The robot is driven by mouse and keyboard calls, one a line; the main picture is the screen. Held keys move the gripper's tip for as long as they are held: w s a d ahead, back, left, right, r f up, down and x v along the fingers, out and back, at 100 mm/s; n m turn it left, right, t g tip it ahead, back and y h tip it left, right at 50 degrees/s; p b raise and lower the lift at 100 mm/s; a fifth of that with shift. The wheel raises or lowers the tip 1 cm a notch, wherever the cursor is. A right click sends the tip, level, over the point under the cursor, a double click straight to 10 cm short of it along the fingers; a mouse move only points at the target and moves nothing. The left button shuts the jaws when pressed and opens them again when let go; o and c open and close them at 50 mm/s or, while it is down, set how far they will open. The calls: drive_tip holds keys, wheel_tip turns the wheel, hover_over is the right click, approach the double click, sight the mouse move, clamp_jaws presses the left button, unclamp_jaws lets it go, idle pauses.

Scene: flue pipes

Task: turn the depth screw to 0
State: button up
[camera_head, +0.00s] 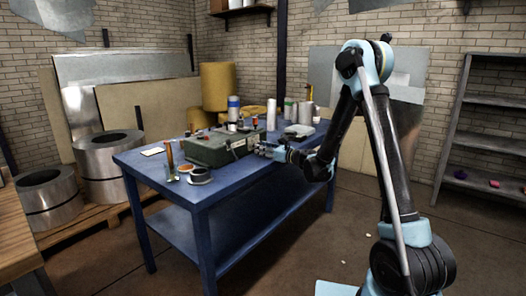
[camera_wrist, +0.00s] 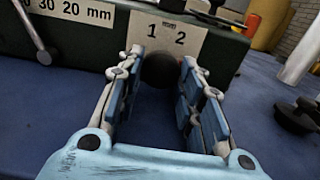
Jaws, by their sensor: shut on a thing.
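The depth screw (camera_wrist: 160,70) is a dark round knob on the front of the green machine (camera_head: 217,146). It sits below a pale plate (camera_wrist: 166,38) marked 1 and 2 in the wrist view. My gripper (camera_wrist: 159,72) has its two fingertips on either side of the knob and is shut on it. In the head view my gripper (camera_head: 262,150) reaches the right end of the machine's front. A second scale plate (camera_wrist: 75,10) reading 30, 20 mm is at the upper left, with a metal lever (camera_wrist: 38,35) beside it. The screw's pointer or exact reading cannot be made out.
The machine stands on a blue table (camera_head: 245,178) with jars, a cup (camera_head: 200,176) and cans around it. A dark knobbed object (camera_wrist: 295,115) stands on the table at right in the wrist view. Metal pipe coils (camera_head: 108,165) stand left of the table.

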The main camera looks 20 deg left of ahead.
drive_tip(key=shift+w, duration=0.15)
drive_tip(key=shift+w+d+n, duration=0.1)
drive_tip(key=shift+n, duration=2.2)
drive_tip(key=o, duration=1.1)
drive_tip(key=shift+c, duration=0.2)
drive_tip(key=shift+r, duration=0.1)
drive_tip(key=shift+r, duration=0.3)
wheel_tip(320, 180, up, 9)
